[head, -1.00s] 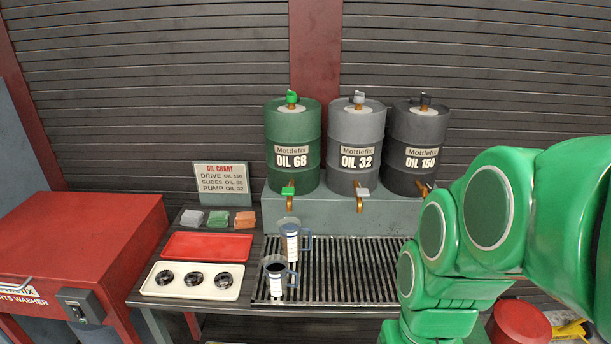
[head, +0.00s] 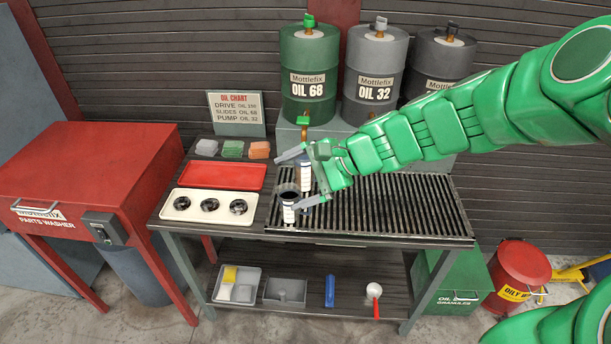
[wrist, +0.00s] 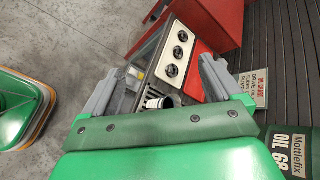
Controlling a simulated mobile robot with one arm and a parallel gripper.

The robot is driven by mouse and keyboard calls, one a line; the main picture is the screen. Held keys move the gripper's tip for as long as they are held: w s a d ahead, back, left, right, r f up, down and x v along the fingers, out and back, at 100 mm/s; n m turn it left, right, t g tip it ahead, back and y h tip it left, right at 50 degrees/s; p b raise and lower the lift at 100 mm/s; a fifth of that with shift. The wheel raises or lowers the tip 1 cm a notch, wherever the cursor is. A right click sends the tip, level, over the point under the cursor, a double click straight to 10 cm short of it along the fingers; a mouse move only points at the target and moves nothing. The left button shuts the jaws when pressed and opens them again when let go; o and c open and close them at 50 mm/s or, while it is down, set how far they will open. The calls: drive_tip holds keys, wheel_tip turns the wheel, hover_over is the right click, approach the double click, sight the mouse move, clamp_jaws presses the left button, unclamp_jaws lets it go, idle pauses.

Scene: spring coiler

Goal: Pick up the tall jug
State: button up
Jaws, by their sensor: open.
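Two jugs with white labels stand on the slatted drip grate (head: 400,205) near its left end. The rear jug (head: 304,178) looks the taller and is partly hidden by my gripper. The front jug (head: 289,208) is dark inside and stands just in front of it. My gripper (head: 288,181) is open, with its fingers pointing left, one behind and one in front, around the jugs' upper level. In the wrist view, a white jug rim (wrist: 157,102) shows low between the open fingers (wrist: 160,78). I cannot tell which jug that is, or whether a finger touches one.
OIL 68 (head: 309,80), OIL 32 (head: 375,85) and OIL 150 drums stand behind the grate, with taps overhanging it. A cream tray with three black parts (head: 185,214) and a red tray (head: 222,176) lie left. The grate's right side is clear.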

drive_tip(key=w+d+f+m+t+y, duration=0.1)
drive_tip(key=w+f+m+t+y, duration=0.2)
drive_tip(key=w+m, duration=0.7)
drive_tip(key=m+t+h, duration=0.3)
drive_tip(key=m+t, duration=0.1)
drive_tip(key=m, duration=0.2)
approach(304, 161)
drive_tip(key=w+d+f, duration=0.1)
drive_tip(key=w+f, duration=0.1)
drive_tip(key=shift+x, duration=5.85)
drive_tip(key=c, duration=1.6)
drive_tip(key=shift+w, duration=0.1)
